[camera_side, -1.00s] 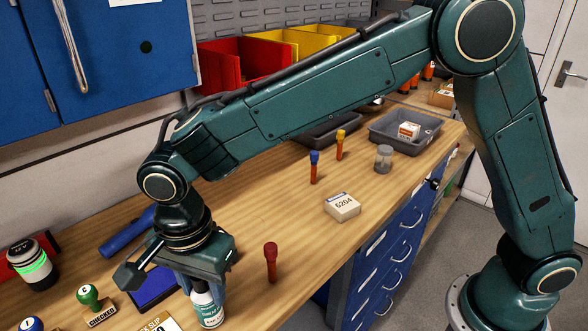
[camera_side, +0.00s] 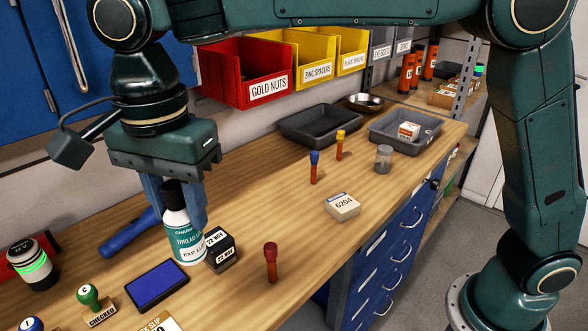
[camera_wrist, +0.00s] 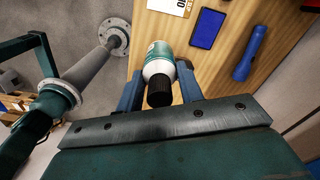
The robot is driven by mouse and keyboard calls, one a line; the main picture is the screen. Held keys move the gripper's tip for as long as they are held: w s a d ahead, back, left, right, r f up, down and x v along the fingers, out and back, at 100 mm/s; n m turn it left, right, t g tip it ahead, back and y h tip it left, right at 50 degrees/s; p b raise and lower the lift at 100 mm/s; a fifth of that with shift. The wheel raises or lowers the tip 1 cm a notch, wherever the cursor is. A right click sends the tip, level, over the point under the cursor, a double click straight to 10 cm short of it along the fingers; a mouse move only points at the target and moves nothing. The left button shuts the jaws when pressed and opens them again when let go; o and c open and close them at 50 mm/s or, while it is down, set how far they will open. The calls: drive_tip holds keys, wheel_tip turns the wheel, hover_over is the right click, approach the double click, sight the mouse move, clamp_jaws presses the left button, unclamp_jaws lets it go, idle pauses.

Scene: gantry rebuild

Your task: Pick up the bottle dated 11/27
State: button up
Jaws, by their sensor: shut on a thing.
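A small bottle (camera_side: 184,240) with a black cap and a white and teal label hangs upright in my gripper (camera_side: 180,208) in the side view. The label reads "THREAD" and "EXP 11", with the rest too small or hidden to read surely. My gripper's two blue fingers are shut on the bottle's upper part. It appears raised above the bench. In the wrist view the bottle (camera_wrist: 158,52) sits between the fingers of my gripper (camera_wrist: 159,82), its black cap towards the camera.
A dark block marked "22 NOV" (camera_side: 222,250) stands just right of the bottle. A blue ink pad (camera_side: 157,286), a green-handled stamp (camera_side: 89,296) and a blue torch (camera_side: 128,234) lie near. A red-capped tube (camera_side: 271,262) stands right. The bench middle is mostly clear.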

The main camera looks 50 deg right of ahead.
sight(173, 182)
drive_tip(key=shift+r, duration=2.1)
drive_tip(key=shift+d, duration=0.1)
